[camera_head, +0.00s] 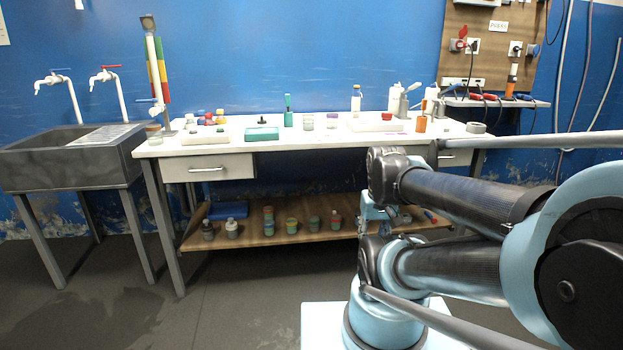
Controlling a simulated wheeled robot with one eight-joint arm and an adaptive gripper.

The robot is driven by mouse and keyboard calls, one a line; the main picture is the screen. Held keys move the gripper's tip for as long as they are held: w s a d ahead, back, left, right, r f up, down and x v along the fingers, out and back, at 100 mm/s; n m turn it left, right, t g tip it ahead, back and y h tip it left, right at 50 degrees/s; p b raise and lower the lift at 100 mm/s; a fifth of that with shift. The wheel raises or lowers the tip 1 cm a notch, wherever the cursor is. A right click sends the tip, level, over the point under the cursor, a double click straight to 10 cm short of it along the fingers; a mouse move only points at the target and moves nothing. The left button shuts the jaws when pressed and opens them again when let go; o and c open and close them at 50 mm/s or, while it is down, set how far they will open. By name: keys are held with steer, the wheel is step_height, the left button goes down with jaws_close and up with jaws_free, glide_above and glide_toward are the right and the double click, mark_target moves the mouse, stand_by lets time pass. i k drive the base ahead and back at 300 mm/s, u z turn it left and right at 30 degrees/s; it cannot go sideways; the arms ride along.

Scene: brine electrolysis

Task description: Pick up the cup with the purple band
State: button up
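My arm is folded at the right, well in front of the table. I cannot make out my gripper.
A grey sink (70,165) with two taps stands at the left. White bottles (394,98), an orange container (421,124) and a green tray (262,134) are on the table. A wooden pegboard (485,45) hangs at the back right. The floor before the table is clear.

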mark_target(332, 118)
steer(key=z, duration=0.15)
steer(key=i, duration=1)
steer(key=z, duration=0.15)
